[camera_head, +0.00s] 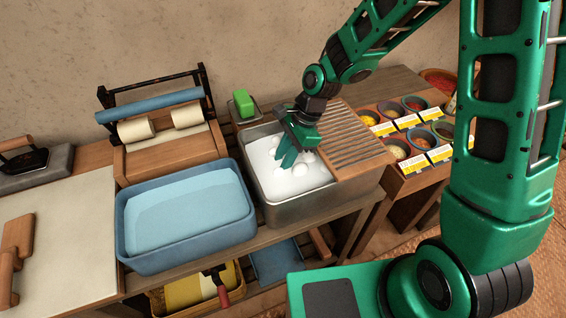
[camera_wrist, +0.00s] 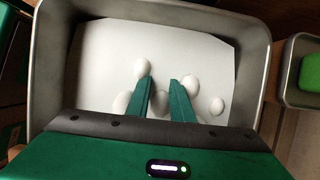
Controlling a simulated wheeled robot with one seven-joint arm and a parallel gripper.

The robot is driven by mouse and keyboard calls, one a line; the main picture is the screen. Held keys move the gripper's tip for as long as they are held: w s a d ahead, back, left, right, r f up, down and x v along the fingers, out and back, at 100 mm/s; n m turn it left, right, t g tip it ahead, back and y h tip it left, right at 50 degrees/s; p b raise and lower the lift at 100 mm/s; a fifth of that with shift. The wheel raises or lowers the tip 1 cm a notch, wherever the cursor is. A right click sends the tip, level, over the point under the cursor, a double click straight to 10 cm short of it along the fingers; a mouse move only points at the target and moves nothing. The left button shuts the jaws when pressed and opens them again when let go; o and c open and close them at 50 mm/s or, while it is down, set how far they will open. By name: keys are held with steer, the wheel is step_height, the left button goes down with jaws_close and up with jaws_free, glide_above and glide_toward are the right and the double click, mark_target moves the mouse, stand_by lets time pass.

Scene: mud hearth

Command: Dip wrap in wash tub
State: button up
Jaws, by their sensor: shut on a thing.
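The wash tub (camera_head: 298,207) is a grey metal basin filled with white suds (camera_head: 279,178). My gripper (camera_head: 287,160) reaches down into it, with its green fingertips at or under the white surface. In the wrist view the same tub (camera_wrist: 255,75) surrounds my gripper (camera_wrist: 163,84), and several round white foam blobs lie around the fingers. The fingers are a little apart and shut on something. The wrap cannot be made out; whatever is between the fingertips is hidden by the white suds.
A blue tub (camera_head: 128,240) of light blue liquid stands left of the metal tub. A slatted wooden board (camera_head: 352,146) covers its right side. A green block (camera_head: 243,103) sits in a small tray behind. Bowls (camera_head: 396,149) with cards stand at right, and a roller rack (camera_head: 150,104) at back left.

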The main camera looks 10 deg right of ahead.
steer(key=shift+s+d+r, duration=0.15)
steer(key=shift+s+r, duration=0.15)
steer(key=shift+s, duration=0.25)
steer(key=shift+s+d+r, duration=0.15)
steer(key=shift+s+r, duration=0.1)
steer(key=shift+s, duration=0.3)
steer(key=shift+w+a+f, duration=0.2)
steer(key=shift+w+f, duration=0.1)
steer(key=shift+w, duration=0.3)
steer(key=shift+w+a+f, duration=0.15)
steer(key=shift+w+f, duration=0.15)
steer(key=shift+w, duration=0.25)
stand_by(0.4)
steer(key=shift+r, duration=0.15)
step_height(320, 180, up, 19)
stand_by(1.7)
